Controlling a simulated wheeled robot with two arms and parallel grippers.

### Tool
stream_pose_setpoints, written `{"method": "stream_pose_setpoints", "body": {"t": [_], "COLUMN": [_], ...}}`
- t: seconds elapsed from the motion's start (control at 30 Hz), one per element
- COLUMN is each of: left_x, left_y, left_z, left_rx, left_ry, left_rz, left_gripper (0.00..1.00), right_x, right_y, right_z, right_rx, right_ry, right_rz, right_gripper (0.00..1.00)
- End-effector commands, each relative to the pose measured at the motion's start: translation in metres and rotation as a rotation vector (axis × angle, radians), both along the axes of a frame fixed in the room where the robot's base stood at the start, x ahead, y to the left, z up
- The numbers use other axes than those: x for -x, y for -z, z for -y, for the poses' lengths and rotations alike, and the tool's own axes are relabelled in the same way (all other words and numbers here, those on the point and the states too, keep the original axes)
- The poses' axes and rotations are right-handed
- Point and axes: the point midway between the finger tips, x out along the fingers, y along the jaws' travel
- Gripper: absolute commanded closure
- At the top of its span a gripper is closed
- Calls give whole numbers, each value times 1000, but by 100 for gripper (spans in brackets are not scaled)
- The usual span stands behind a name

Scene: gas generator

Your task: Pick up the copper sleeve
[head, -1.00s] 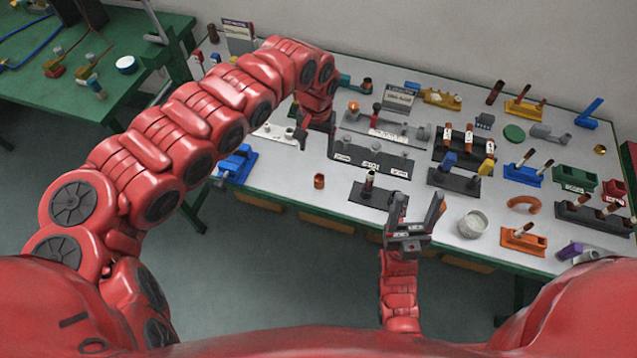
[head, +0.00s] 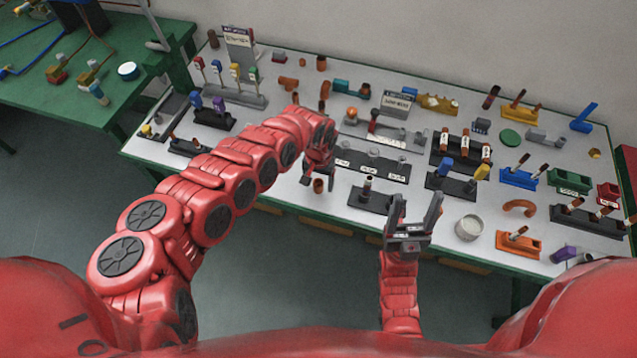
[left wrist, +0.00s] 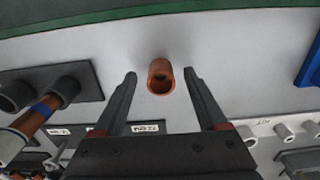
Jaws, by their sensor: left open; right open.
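The copper sleeve (head: 319,186) stands on the light table top near its front edge, just below my left gripper in the head view. In the left wrist view the copper sleeve (left wrist: 161,76) is a short open tube, ahead of and between the two fingertips. My left gripper (head: 314,177) is open and empty; in the left wrist view its fingers (left wrist: 160,76) are spread with a gap on each side of the sleeve. My right gripper (head: 414,212) is open and empty at the table's front edge, fingers pointing up.
A dark holder (head: 368,197) with an upright tube stands right of the sleeve. A labelled dark rack (head: 372,164) lies behind it. The table's green edge (left wrist: 100,14) is close beyond the sleeve in the left wrist view.

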Motion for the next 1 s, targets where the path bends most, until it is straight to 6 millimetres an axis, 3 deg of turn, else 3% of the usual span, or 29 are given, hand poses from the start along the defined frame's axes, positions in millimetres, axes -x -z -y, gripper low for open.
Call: {"method": "stream_pose_setpoints", "body": {"t": [0.13,0.37,0.8,1.0], "left_x": [0,-1,-1,-1], "left_y": [11,12,12,12], "left_z": [0,-1,-1,-1], "left_rx": [0,-1,-1,-1], "left_ry": [-1,-1,-1,-1], "left_rz": [2,3,3,3], "left_gripper": [25,25,100,100], "right_x": [0,0,0,0], "right_y": [-1,-1,-1,-1], "right_z": [0,0,0,0], "right_rx": [0,0,0,0], "right_ry": [0,0,0,0], "right_rz": [0,0,0,0], "right_gripper": [36,36,36,36]}}
